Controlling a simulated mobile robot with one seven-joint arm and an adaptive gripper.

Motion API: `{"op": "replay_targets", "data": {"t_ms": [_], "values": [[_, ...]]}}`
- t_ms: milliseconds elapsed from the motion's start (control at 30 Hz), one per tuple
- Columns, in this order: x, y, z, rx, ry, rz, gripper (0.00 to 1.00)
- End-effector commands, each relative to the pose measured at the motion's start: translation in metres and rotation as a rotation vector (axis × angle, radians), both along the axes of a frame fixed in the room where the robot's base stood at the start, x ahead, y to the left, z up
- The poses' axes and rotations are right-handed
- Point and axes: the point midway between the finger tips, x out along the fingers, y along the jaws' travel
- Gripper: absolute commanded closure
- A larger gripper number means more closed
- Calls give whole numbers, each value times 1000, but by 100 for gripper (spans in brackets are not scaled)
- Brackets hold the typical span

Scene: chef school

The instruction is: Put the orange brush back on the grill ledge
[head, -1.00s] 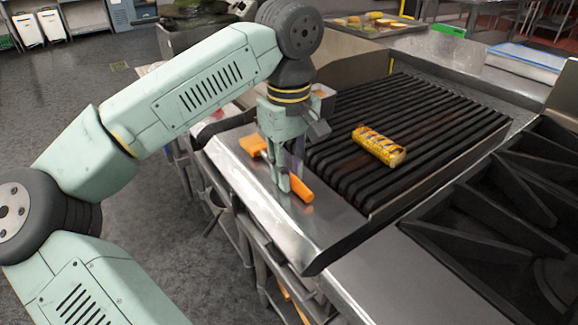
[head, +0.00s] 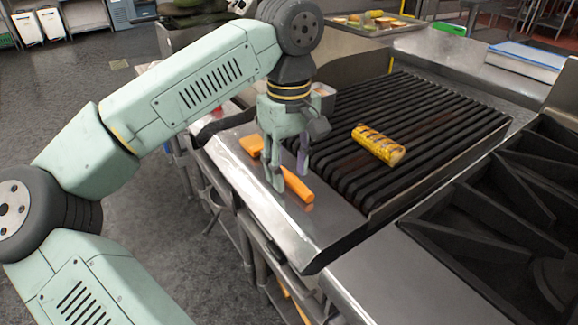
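The orange brush (head: 297,187) lies on the steel ledge (head: 322,226) along the front of the grill (head: 420,125). Its orange handle end points toward the lower right, and its other orange end (head: 251,146) shows at the upper left. My gripper (head: 289,180) points down over the middle of the brush. Its two fingers are spread apart, one on the near left side and one on the grill side. The middle of the brush is partly hidden behind the near finger. The brush appears to rest on the ledge.
A grilled yellow corn cob (head: 378,146) lies on the black grill bars. A stove with black grates (head: 490,215) adjoins at the right. A tray of food (head: 372,24) stands at the back. Open floor (head: 150,190) lies to the left.

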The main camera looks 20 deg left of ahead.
Motion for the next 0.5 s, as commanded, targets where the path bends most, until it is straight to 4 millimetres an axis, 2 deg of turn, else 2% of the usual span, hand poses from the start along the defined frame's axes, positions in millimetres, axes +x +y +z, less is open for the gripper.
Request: {"op": "replay_targets", "data": {"t_ms": [500], "values": [[0, 0, 98, 0, 0, -1, 61]]}}
